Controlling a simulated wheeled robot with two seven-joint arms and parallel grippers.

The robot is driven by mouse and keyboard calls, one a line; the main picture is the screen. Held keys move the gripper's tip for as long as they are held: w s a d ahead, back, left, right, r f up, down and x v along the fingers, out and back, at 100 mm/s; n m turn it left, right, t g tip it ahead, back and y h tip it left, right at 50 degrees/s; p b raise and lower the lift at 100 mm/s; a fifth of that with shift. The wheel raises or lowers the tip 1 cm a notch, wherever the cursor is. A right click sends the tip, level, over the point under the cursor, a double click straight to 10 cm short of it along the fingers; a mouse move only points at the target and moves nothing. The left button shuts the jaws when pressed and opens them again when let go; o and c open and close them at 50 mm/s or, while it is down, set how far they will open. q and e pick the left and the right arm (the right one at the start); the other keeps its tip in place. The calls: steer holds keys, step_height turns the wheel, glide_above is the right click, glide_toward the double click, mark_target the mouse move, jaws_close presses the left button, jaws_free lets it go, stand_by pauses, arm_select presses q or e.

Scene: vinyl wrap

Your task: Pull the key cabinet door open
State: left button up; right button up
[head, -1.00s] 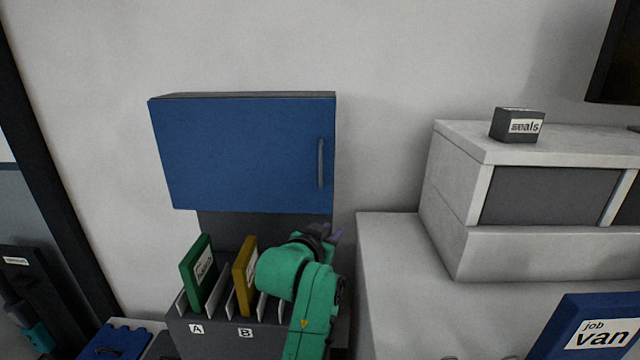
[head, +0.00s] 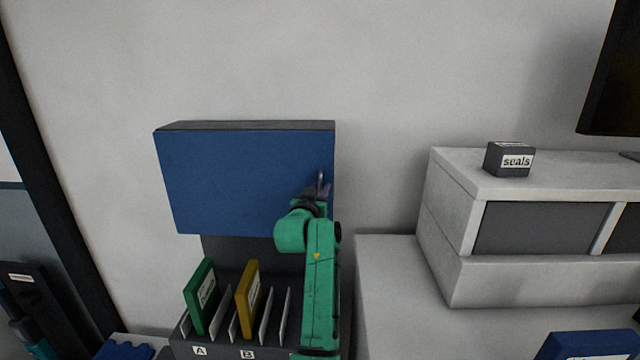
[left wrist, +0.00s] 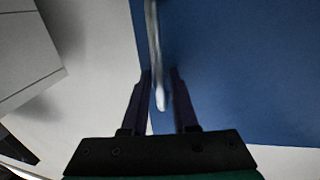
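The key cabinet is on the wall with its blue door (head: 235,180) shut. Its grey vertical handle (head: 321,182) is near the door's right edge. My left gripper (head: 321,188) is in front of the handle, its arm rising from below. In the left wrist view, the left gripper (left wrist: 160,85) is open, and the handle (left wrist: 155,50) runs down between its two fingers with gaps on both sides. The blue door also fills the right of that view (left wrist: 250,70). My right gripper is in neither view.
Below the cabinet, a dark rack holds a green folder (head: 202,297) and a yellow folder (head: 247,298) beside my arm. A grey drawer unit (head: 450,222) with a seals box (head: 509,160) on top stands to the right. The wall between is clear.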

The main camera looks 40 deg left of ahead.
arm_select(q)
jaws_close()
stand_by(1.4)
